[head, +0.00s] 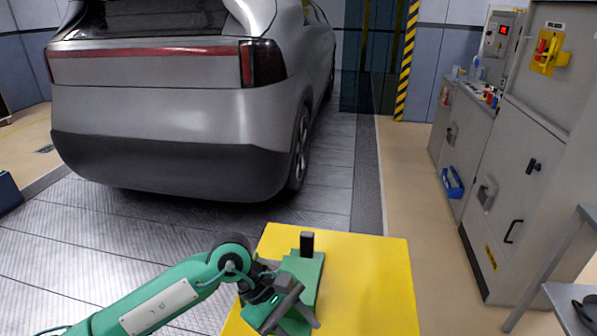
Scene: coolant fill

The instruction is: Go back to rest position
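My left arm comes in from the lower left, and its dark gripper (296,305) is over the near part of a green object (304,268). The green object has an upright black piece (307,243) at its far end and is on a yellow surface (370,285). The gripper covers part of it. I cannot tell whether the fingers touch or hold it, or whether they are open. My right gripper is not in view.
A silver car (170,120) stands at the back left, its rear facing me. Grey cabinets (505,160) line the right side, with a blue holder (452,182) on one. A metal shelf (570,300) is at the lower right. The yellow surface's right half is clear.

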